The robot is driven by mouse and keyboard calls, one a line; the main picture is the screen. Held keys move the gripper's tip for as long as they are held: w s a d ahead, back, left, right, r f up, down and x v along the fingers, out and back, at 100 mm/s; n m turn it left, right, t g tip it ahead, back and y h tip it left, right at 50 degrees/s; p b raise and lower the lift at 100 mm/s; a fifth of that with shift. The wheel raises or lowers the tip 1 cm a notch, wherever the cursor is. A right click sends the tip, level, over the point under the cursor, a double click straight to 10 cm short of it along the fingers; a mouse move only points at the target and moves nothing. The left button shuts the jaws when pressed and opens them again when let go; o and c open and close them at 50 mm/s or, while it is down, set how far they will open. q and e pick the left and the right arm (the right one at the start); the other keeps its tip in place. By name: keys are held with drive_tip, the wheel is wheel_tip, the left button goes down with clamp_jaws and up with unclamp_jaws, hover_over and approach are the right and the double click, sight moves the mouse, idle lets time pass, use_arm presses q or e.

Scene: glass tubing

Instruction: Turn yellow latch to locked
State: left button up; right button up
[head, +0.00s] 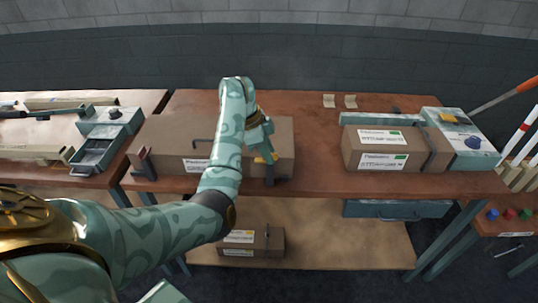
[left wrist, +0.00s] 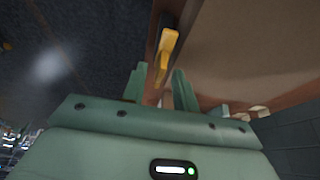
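The yellow latch (left wrist: 167,48) shows in the left wrist view as a bar on a brown strip, running up from between the fingers. In the head view a small bit of yellow (head: 272,157) shows at the front of a long brown box (head: 285,133), partly hidden by my gripper. My left gripper (head: 264,155) is at this box's front right part. In the left wrist view my left gripper (left wrist: 160,82) is open, with one finger each side of the latch's near end. I cannot tell whether they touch it. My right gripper is not in view.
Brown labelled boxes (head: 375,160) and a teal box (head: 460,135) stand on the table's right. A grey clamp (head: 145,163) is at the long box's left end. A small box (head: 255,243) sits on the lower shelf. Bare tabletop lies right of the long box.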

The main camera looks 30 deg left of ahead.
use_arm(q)
drive_tip(key=shift+f, duration=0.1)
clamp_jaws()
